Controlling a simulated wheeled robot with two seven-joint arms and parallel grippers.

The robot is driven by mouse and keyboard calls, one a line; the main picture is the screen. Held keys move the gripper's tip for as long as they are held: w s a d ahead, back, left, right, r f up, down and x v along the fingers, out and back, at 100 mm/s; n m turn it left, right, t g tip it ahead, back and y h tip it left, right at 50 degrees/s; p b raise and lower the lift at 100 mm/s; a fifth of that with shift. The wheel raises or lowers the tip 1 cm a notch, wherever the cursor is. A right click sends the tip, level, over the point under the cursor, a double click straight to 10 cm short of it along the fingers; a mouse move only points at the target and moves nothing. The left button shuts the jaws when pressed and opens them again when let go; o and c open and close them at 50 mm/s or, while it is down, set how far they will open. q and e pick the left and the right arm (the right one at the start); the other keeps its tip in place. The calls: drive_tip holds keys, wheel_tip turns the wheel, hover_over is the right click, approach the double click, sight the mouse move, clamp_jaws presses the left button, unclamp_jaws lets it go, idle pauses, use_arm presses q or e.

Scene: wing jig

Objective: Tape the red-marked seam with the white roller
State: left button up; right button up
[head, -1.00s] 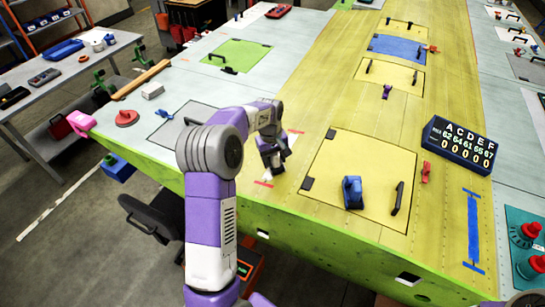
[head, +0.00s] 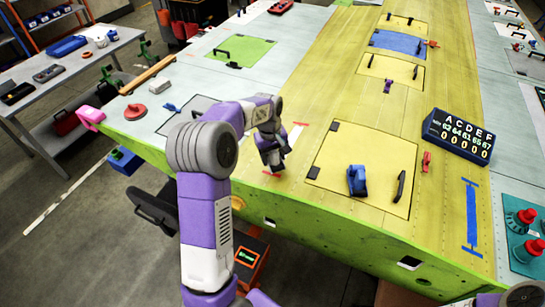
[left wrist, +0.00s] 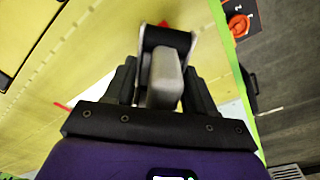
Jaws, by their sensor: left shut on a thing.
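My left gripper (head: 272,155) is over the red-marked seam, close to its near red mark (head: 271,174). The far red mark (head: 301,124) shows beyond it, with a white strip (head: 296,134) between that mark and the gripper. In the left wrist view my left gripper (left wrist: 160,88) is shut on a tool with a pale grey block and dark frame, apparently the white roller (left wrist: 165,76). Its contact with the surface is hidden. White patches show on both sides of the fingers there. My right gripper is not in view.
A blue-marked strip (head: 471,216) and a dark counter box (head: 459,137) are further right. The wing's green front edge (head: 290,223) is just nearer than the seam.

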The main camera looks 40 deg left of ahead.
use_arm(q)
drive_tip(key=shift+w+r+p, duration=0.1)
drive_tip(key=shift+r+p, duration=0.2)
drive_tip(key=shift+r, duration=0.35)
wheel_tip(320, 180, up, 2)
drive_tip(key=shift+r+p, duration=0.2)
drive_tip(key=shift+p, duration=0.65)
drive_tip(key=shift+r+p, duration=0.55)
drive_tip(key=shift+r, duration=0.1)
drive_tip(key=shift+f, duration=0.1)
